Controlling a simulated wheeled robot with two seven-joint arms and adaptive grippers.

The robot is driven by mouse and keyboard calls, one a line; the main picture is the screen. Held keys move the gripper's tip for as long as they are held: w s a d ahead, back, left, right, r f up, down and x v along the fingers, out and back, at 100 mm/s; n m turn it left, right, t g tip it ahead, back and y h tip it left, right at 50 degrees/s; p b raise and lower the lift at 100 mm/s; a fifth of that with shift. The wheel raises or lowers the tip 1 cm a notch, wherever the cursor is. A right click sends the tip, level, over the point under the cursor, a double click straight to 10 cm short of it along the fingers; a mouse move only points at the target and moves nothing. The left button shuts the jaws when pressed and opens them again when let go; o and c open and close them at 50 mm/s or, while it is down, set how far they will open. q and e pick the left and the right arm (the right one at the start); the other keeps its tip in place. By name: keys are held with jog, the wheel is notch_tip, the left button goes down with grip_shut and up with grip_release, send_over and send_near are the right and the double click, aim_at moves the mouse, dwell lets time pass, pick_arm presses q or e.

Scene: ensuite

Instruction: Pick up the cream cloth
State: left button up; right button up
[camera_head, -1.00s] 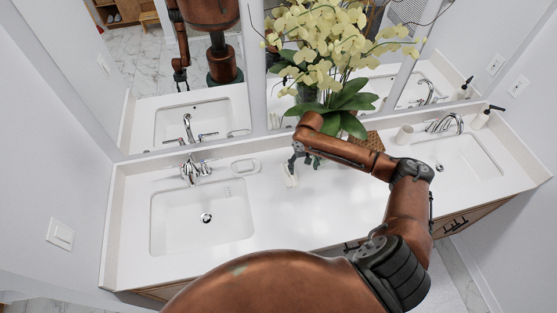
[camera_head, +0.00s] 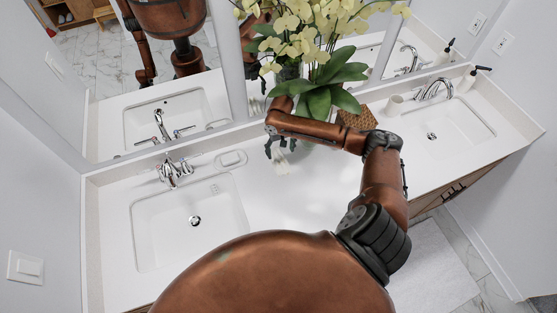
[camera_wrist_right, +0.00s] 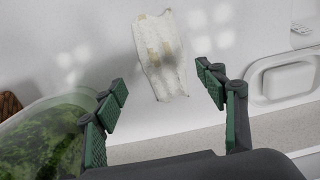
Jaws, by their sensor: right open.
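The cream cloth (camera_head: 283,164) lies on the white counter between the two sinks, just below my right gripper (camera_head: 280,147), which partly covers it in the head view. In the right wrist view the cloth (camera_wrist_right: 160,50) is a narrow, wrinkled strip with tan patches. It lies beyond the spread green-padded fingers of the right gripper (camera_wrist_right: 162,78), roughly centred between them. The right gripper is open, with nothing between its fingers. My left gripper is not directly in view.
A vase of yellow flowers (camera_head: 325,70) stands close behind my right forearm; its glass (camera_wrist_right: 45,140) is near the left finger in the wrist view. A woven box (camera_head: 357,119), soap dish (camera_head: 231,160) and left faucet (camera_head: 173,171) are nearby. The mirror backs the counter.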

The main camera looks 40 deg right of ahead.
aim_at(280, 159)
jog(key=f, duration=0.3)
jog(key=f+p, duration=0.1)
jog(key=f, duration=0.1)
jog(key=shift+w+a+f, duration=0.1)
jog(key=shift+a, duration=0.15)
jog(key=shift+f, duration=0.5)
jog(key=shift+c, duration=0.7)
jog(key=c, duration=1.1)
pick_arm(q)
jog(key=shift+s+a+r, duration=0.1)
jog(key=shift+s+r, duration=0.15)
jog(key=shift+s, duration=0.35)
jog(key=shift+s+r, duration=0.2)
jog(key=shift+s, duration=0.4)
